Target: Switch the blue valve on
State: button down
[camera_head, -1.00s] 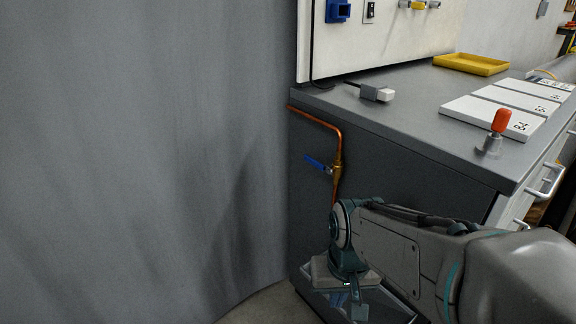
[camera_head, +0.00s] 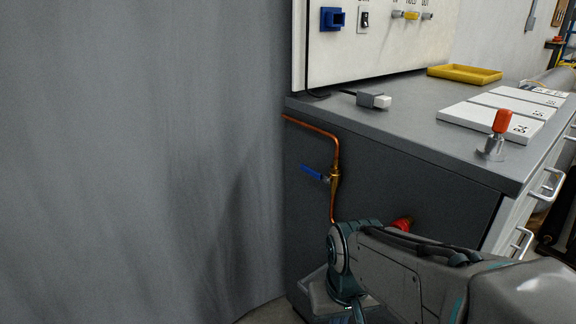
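The blue valve handle (camera_head: 312,173) sits on a brass valve body (camera_head: 335,182) in a copper pipe (camera_head: 318,131) on the dark side of the workbench. The handle sticks out to the left, across the vertical pipe run. My arm comes in from the lower right, and its wrist is below the valve, apart from it. The wrist hides the lower end of the pipe. My gripper's fingers are not clearly visible at the bottom edge of the view.
A grey curtain (camera_head: 140,150) hangs left of the valve. The workbench top (camera_head: 400,130) overhangs the valve's side. A red part (camera_head: 403,223) shows just behind my arm. An orange-handled tool (camera_head: 501,122), white plates (camera_head: 478,121) and a yellow tray (camera_head: 465,73) are on the bench.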

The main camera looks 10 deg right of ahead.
aim_at(307, 169)
jog(key=k, duration=1.15)
jog(key=u, duration=0.3)
jog(key=i, duration=1.55)
jog(key=z, duration=0.5)
